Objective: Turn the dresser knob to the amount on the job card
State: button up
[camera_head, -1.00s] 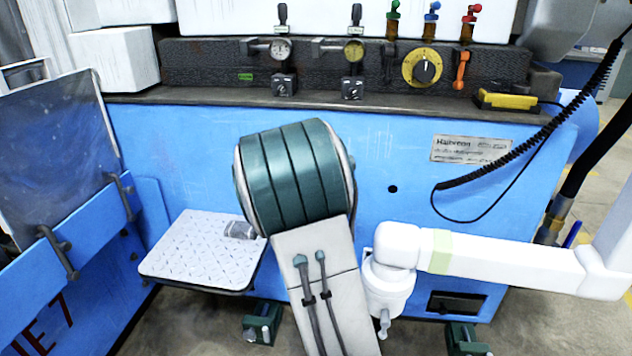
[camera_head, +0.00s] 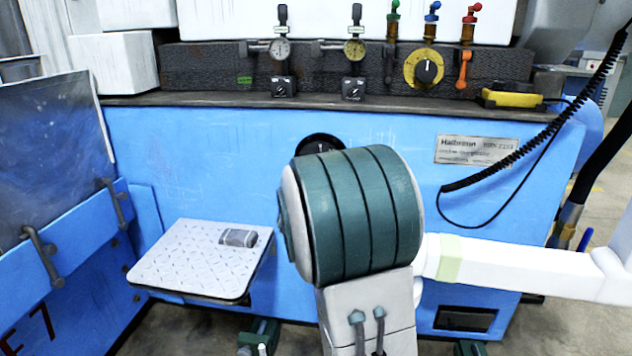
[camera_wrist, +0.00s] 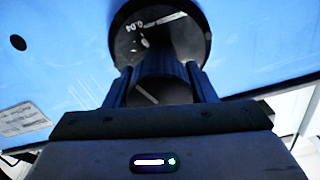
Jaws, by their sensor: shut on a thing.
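The dresser knob (camera_wrist: 152,93) is a dark round knob with a pale line on its end, seen in the wrist view. My gripper (camera_wrist: 160,82) is shut on it, one dark finger on each side. Behind it is a black dial disc (camera_wrist: 185,38) with white marks and a figure that looks like 0.04; the fingers and knob cover part of it. In the head view the dark dial (camera_head: 318,143) on the blue front shows only its upper part, with my arm hiding the rest and the gripper. I cannot make out a job card.
A dark ledge above carries gauges (camera_head: 280,50), a yellow-ringed knob (camera_head: 425,69) and a yellow box (camera_head: 510,99). A coiled cable (camera_head: 540,140) hangs at the right. A tread plate (camera_head: 185,265) with a small grey block (camera_head: 239,237) projects at lower left.

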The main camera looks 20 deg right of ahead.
jog(key=shift+m, duration=0.4)
jog(key=o, duration=1)
jog(key=shift+c, duration=0.2)
jog(key=p+v, duration=0.3)
jog(key=v, duration=1)
jog(key=shift+s+a+p, duration=0.3)
jog(key=shift+p, duration=0.1)
